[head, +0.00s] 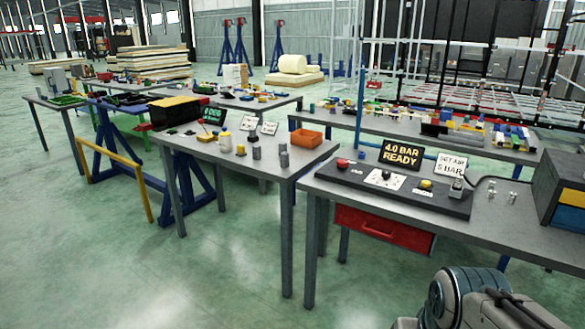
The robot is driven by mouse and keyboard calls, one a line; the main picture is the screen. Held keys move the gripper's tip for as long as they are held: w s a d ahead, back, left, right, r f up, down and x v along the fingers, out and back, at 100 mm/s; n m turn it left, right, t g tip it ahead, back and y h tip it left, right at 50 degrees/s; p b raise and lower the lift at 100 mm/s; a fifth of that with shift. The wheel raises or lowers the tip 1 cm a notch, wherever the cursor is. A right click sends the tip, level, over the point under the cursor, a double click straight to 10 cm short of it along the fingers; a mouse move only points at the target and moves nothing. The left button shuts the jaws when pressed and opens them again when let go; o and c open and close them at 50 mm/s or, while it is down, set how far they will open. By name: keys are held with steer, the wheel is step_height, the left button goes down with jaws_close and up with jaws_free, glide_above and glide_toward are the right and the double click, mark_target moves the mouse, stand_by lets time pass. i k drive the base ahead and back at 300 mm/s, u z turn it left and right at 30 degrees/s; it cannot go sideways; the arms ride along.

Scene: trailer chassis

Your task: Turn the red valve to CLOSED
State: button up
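No part in the head view can be told for sure as the red valve, and I cannot read a CLOSED mark. A small red round part (343,163) sits at the left end of a dark panel (345,176) on the right table; whether it is a valve, knob or button is too small to tell. My grey arm shows at the bottom right, in front of that table. My gripper is outside the view.
The right table (490,230) bears signs reading "4.0 BAR READY" (401,154) and "SET AIR 5 BAR" (451,164), and a drawer box (562,190). A red drawer (383,231) hangs beneath. The middle table (290,170) holds an orange bin (293,139). Green floor (150,280) is clear at front left.

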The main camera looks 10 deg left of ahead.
mark_target(342, 163)
steer(key=u, duration=0.85)
steer(key=i, duration=1.7)
steer(key=z, duration=1.15)
steer(key=i, duration=0.85)
steer(key=z, duration=1)
